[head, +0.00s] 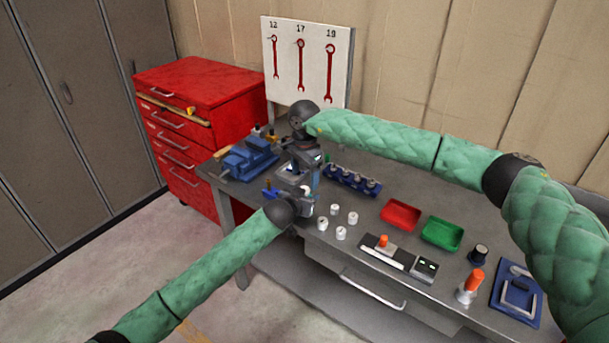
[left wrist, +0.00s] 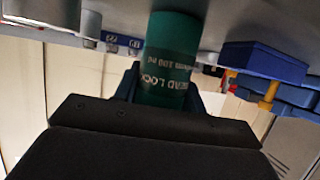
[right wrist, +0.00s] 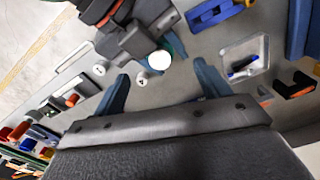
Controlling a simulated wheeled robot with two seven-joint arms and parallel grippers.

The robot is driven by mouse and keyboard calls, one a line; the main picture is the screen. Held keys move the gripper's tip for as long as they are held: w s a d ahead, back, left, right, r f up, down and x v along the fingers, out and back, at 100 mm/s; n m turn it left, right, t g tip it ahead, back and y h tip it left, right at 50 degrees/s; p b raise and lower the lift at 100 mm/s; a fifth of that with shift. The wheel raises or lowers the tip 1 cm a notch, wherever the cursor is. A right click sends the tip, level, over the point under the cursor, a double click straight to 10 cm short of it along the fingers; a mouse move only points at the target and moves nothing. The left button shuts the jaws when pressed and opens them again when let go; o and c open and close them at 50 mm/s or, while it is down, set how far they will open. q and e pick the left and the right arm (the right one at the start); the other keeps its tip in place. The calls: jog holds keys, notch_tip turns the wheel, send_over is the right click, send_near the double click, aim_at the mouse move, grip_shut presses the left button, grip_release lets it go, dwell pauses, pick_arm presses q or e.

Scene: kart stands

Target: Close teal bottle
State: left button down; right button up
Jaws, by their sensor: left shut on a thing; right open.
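The teal bottle (left wrist: 172,45) has a printed label and stands between the fingers of my left gripper (left wrist: 164,88), which is shut on it. In the right wrist view, a white round top (right wrist: 159,61) with a little teal behind it shows at my left gripper; I cannot tell whether it is a cap or the bare neck. My right gripper (right wrist: 161,80) is open and empty, its fingers pointing toward that white top from above. In the head view both grippers crowd together over the left part of the bench, and the bottle is mostly hidden.
A blue vise (head: 248,158) stands left of the grippers. A clear tray (right wrist: 262,45) with a blue item is close by. Several small white cylinders (head: 340,233), a blue rack (head: 351,179), a red bin (head: 400,215) and a green bin (head: 442,233) stand to the right on the bench.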

jog(key=shift+r, duration=0.1)
notch_tip(320, 180, up, 12)
dwell(0.6)
pick_arm(q)
jog(key=c, duration=0.7)
grip_release()
jog(key=shift+c, duration=0.2)
jog(key=shift+s, duration=0.1)
pick_arm(e)
jog(key=shift+f, duration=0.2)
pick_arm(q)
jog(key=shift+s+a+r, duration=0.1)
jog(key=shift+s+a, duration=0.1)
jog(key=shift+s, duration=0.1)
jog(key=b+v, duration=0.2)
jog(key=v, duration=0.3)
jog(key=shift+s+a+r+b, duration=0.15)
jog(key=shift+s+b, duration=0.15)
jog(key=shift+s+a+r, duration=0.2)
jog(key=shift+s+r, duration=0.1)
jog(key=shift+s, duration=0.15)
pick_arm(e)
jog(key=shift+f, duration=1.3)
